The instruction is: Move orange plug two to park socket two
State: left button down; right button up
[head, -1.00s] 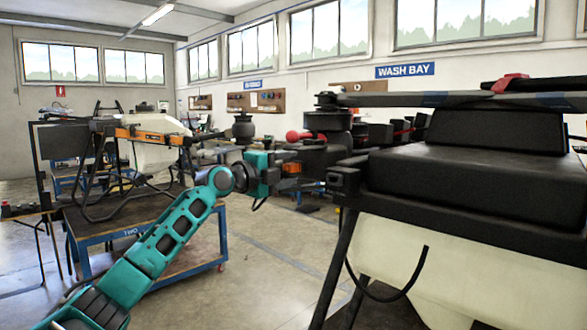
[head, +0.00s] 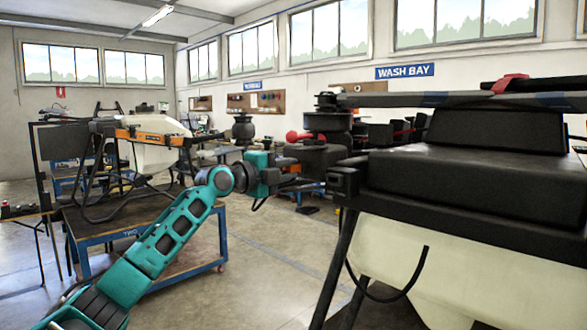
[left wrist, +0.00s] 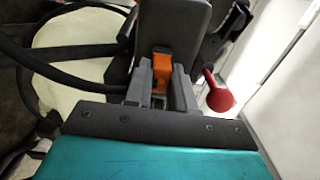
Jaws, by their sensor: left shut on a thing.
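In the left wrist view an orange plug (left wrist: 162,68) sits between the grey fingers of my left gripper (left wrist: 160,88), which is shut on it. A dark block (left wrist: 172,25) lies just beyond the plug; I cannot tell whether they touch. In the head view my left gripper (head: 302,184) reaches right, close to the black block (head: 345,180) on the side of the near drone (head: 470,185). I cannot pick out park socket two by any label. My right gripper is not in view.
The near drone with its pale tank (head: 430,270) and dark legs fills the right side. A blue cart (head: 150,265) carrying another drone with an orange bar (head: 150,137) stands at left. A red knob (left wrist: 220,100) shows beside the gripper.

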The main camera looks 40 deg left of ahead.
aim_at(287, 169)
pick_arm(q)
jog(key=shift+f, duration=0.1)
dwell(0.3)
jog(key=shift+s+b, duration=0.2)
jog(key=shift+b, duration=0.1)
jog(key=shift+s+a+b, duration=0.1)
jog(key=shift+s+b, duration=0.2)
jog(key=shift+s, duration=0.1)
jog(key=shift+s+a+b, duration=0.15)
jog(key=shift+s+b, duration=1.65)
jog(key=shift+b, duration=0.1)
jog(key=shift+s+b, duration=0.35)
jog(key=shift+s, duration=0.25)
